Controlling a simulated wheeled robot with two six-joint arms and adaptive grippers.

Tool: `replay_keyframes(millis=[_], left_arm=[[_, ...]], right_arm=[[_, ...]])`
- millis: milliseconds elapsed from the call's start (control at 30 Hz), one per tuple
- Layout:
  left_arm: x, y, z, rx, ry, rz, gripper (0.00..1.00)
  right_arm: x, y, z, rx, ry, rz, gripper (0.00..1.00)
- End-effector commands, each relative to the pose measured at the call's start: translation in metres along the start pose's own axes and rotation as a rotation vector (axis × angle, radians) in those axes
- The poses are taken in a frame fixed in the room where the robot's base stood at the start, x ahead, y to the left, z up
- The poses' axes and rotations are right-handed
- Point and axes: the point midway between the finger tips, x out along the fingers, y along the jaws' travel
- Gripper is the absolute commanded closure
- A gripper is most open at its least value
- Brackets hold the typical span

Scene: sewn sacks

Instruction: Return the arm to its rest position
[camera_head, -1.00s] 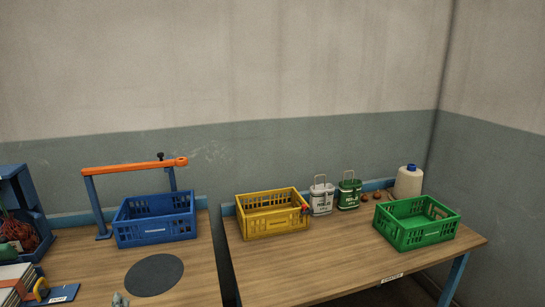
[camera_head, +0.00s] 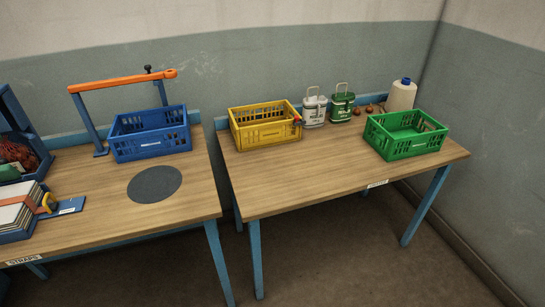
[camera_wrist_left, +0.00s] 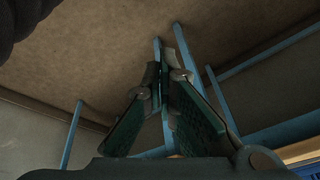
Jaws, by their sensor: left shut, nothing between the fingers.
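My left gripper (camera_wrist_left: 167,72) shows in the left wrist view, its dark green fingers closed together with nothing between them. Behind it are blue table legs (camera_wrist_left: 75,135) and brown floor. My arms and grippers do not show in the head view, and my right gripper is in neither view.
The left table (camera_head: 110,215) holds a blue crate (camera_head: 150,147), an orange-topped frame (camera_head: 120,82), a dark round mat (camera_head: 154,184) and a stack of sheets (camera_head: 20,210). The right table (camera_head: 300,187) holds a yellow crate (camera_head: 265,135), a green crate (camera_head: 405,148) and two handled containers (camera_head: 314,112). A narrow gap separates the tables.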

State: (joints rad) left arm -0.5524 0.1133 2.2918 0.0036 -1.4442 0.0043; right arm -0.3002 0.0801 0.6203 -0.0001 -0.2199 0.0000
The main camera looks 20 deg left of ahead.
Motion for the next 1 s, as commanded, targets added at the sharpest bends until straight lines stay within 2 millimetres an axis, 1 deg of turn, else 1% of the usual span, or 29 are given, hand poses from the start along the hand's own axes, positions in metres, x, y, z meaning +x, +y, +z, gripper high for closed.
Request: replay_keyframes(millis=[33,167,200,267,300,367,400,433,467,500,533,600,633,700,767,1000], left_arm=[[0.027,0.001,0.008,-0.001,-0.015,-0.001,1.00],[0.089,0.001,0.028,-0.006,-0.042,-0.002,1.00],[0.109,0.001,0.037,-0.008,-0.050,-0.002,1.00],[0.140,0.002,0.053,-0.010,-0.066,-0.002,1.00],[0.162,0.003,0.067,-0.013,-0.077,-0.002,1.00],[0.198,0.005,0.094,-0.016,-0.099,-0.001,1.00],[0.222,0.006,0.115,-0.019,-0.115,0.000,1.00],[0.239,0.008,0.133,-0.022,-0.126,0.001,1.00],[0.255,0.009,0.152,-0.024,-0.138,0.002,1.00],[0.272,0.012,0.178,-0.027,-0.154,0.004,1.00],[0.282,0.013,0.197,-0.029,-0.165,0.005,1.00],[0.296,0.017,0.230,-0.033,-0.181,0.007,1.00],[0.298,0.018,0.241,-0.034,-0.186,0.008,1.00],[0.301,0.019,0.256,-0.035,-0.193,0.009,1.00],[0.301,0.020,0.260,-0.035,-0.194,0.009,1.00],[0.301,0.020,0.260,-0.035,-0.194,0.009,1.00]], right_arm=[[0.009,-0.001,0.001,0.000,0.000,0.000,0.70],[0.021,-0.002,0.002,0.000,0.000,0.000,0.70],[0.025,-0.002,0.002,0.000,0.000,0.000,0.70],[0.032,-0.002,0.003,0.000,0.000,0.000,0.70],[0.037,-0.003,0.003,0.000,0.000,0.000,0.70],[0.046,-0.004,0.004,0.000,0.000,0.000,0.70],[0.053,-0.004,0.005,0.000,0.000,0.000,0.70],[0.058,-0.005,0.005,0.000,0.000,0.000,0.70],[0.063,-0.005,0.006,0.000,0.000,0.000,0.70],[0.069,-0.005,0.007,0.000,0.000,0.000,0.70],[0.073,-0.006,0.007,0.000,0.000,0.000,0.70],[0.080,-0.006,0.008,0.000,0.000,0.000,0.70],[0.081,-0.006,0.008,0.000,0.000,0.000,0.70],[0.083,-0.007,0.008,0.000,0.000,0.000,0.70],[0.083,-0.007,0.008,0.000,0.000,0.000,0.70],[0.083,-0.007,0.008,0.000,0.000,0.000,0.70]])
